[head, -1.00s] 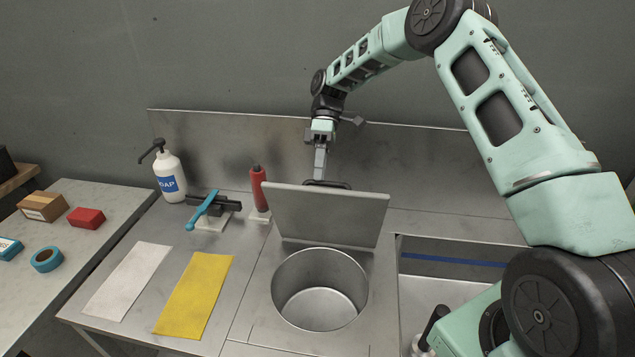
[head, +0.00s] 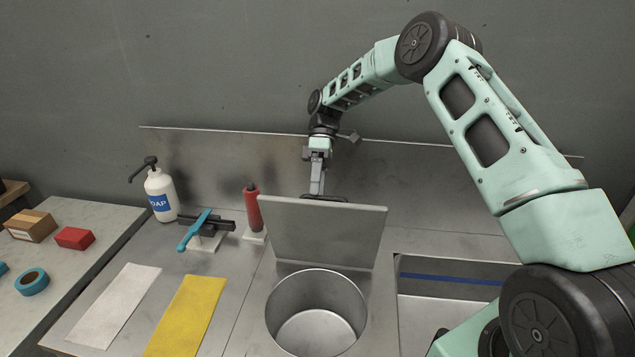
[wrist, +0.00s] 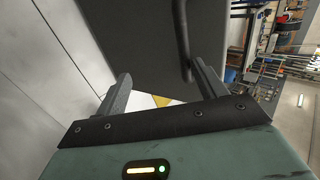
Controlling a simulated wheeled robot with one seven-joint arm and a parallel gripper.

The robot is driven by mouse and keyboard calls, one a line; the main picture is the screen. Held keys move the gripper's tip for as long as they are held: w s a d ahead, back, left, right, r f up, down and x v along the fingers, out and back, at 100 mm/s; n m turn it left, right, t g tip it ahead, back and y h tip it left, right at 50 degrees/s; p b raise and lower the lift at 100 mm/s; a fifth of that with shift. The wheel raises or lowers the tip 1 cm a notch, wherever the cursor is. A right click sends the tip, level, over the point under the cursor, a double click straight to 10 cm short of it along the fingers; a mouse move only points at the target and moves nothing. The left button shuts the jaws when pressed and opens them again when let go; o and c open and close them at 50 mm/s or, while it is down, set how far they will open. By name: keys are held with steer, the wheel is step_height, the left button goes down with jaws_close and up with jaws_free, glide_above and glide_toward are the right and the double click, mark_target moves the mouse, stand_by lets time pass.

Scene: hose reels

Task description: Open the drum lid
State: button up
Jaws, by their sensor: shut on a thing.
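The drum lid (head: 322,232) is a grey flat panel standing steeply raised at the back edge of the round steel drum opening (head: 316,312). The drum's inside is in plain view and looks empty. A dark bar handle (head: 325,198) shows at the lid's top edge, on its back side. My gripper (head: 317,190) points down behind the top edge and is shut on the handle; the lid hides part of the fingertips. In the wrist view the dark lid (wrist: 130,35) fills the upper middle, and the handle (wrist: 183,40) runs down near the right finger.
White (head: 115,305) and yellow (head: 187,318) cloths lie in front. A sink basin (head: 440,310) is at right; the back wall is close behind my gripper.

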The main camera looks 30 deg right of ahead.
steer(key=shift+d+f, duration=0.25)
steer(key=shift+f, duration=0.05)
steer(key=shift+c, duration=0.5)
steer(key=shift+r, duration=0.15)
steer(key=shift+c, duration=0.6)
steer(key=r+b, duration=0.1)
steer(key=r, duration=0.2)
steer(key=r+b, duration=0.1)
steer(key=r, duration=0.3)
steer(key=r+b, duration=0.1)
steer(key=r, duration=0.2)
steer(key=shift+a+r, duration=0.25)
steer(key=shift+c, duration=0.9)
steer(key=shift+s+a+r, duration=0.1)
jaws_close()
steer(key=s+a+r+n+t+h+p, duration=0.25)
steer(key=s+n+t+h+p, duration=0.55)
steer(key=n, duration=1)
step_height(320, 180, down, 10)
steer(key=w+t+y+b, duration=0.1)
steer(key=w, duration=0.1)
steer(key=shift+w+d+f, duration=0.2)
steer(key=shift+d+f, duration=0.05)
steer(key=shift+d, duration=0.15)
